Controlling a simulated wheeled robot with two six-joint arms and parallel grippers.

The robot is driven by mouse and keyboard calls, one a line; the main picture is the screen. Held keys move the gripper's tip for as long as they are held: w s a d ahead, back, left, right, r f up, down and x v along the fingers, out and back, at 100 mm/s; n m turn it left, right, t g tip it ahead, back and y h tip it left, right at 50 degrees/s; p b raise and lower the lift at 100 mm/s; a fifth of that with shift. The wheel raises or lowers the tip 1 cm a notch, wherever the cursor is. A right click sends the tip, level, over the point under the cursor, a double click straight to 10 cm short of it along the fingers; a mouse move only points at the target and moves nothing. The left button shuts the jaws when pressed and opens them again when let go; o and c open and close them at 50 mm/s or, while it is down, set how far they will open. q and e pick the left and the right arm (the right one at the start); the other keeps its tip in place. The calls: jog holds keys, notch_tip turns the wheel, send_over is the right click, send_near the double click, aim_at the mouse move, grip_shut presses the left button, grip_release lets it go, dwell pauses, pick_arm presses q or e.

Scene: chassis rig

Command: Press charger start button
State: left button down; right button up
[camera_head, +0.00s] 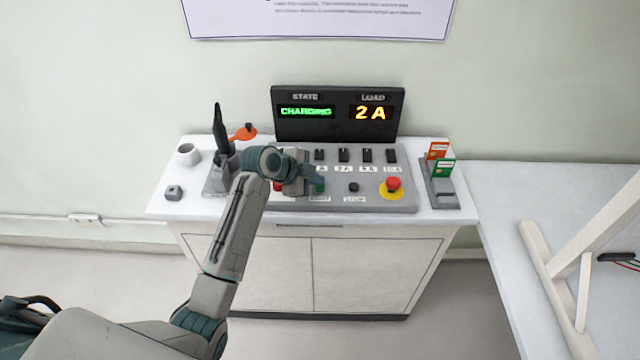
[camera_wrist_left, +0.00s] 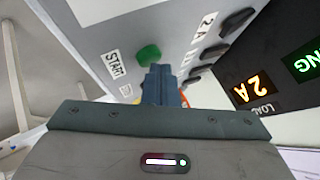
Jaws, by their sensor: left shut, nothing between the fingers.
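The green start button (camera_head: 320,186) is on the front row of the grey control panel (camera_head: 375,203), partly covered by my gripper in the head view. In the left wrist view the green button (camera_wrist_left: 148,54) sits beside a label reading START. My left gripper (camera_head: 314,178) is shut and empty, with its tips right at the green button. In the wrist view the fingers (camera_wrist_left: 160,82) point toward the panel just beside the button; I cannot tell whether they touch it. The display (camera_head: 338,113) reads CHARGING in green and 2 A in orange.
A red emergency button (camera_head: 393,184) on a yellow base is at the panel's right. A black knob (camera_head: 353,187) and a row of black switches (camera_head: 367,156) are near the gripper. A card holder (camera_head: 440,185) stands right, a black-handled tool (camera_head: 219,130) left.

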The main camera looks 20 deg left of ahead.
aim_at(316, 187)
pick_arm(q)
jog(key=shift+r+p, duration=0.4)
jog(key=shift+r, duration=0.25)
jog(key=shift+r, duration=0.1)
notch_tip(316, 187, up, 5)
jog(key=p, duration=0.4)
dwell(0.5)
